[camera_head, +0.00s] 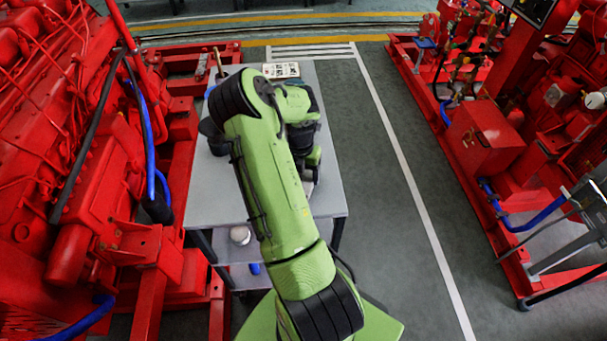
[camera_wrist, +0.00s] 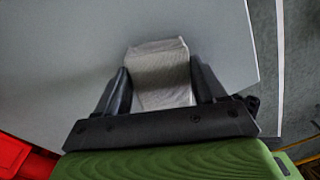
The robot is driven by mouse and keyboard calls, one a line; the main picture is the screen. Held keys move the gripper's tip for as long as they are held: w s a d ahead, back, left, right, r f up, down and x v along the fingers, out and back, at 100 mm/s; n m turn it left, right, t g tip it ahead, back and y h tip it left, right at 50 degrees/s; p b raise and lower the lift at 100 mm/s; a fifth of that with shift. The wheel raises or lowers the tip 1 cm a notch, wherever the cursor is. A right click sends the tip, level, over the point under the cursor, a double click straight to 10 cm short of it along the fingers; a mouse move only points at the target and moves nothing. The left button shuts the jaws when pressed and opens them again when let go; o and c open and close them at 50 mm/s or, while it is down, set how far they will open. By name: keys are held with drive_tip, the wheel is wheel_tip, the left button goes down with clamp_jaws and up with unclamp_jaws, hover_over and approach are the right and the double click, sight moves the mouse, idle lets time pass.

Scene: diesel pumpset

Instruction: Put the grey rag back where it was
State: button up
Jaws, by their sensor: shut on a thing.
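The grey rag (camera_wrist: 160,72) is a light, folded piece of cloth between the two black fingers of my gripper (camera_wrist: 162,88) in the wrist view. My gripper is shut on it. The grey table top (camera_wrist: 80,50) lies below the rag; I cannot tell whether the rag touches it.
A printed card or box (camera_head: 281,70) lies at the table's far edge. A white round thing (camera_head: 240,235) is on the lower shelf. Red machinery stands close at left (camera_head: 60,150) and farther off at right (camera_head: 490,140). The floor aisle (camera_head: 385,200) is clear.

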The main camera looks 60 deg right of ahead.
drive_tip(key=shift+f, duration=0.1)
drive_tip(key=o, duration=1)
drive_tip(key=r, duration=0.4)
drive_tip(key=r+p, duration=0.1)
drive_tip(key=r, duration=0.7)
drive_tip(key=shift+w+a+r, duration=0.15)
drive_tip(key=shift+w+r, duration=0.1)
drive_tip(key=shift+w, duration=0.1)
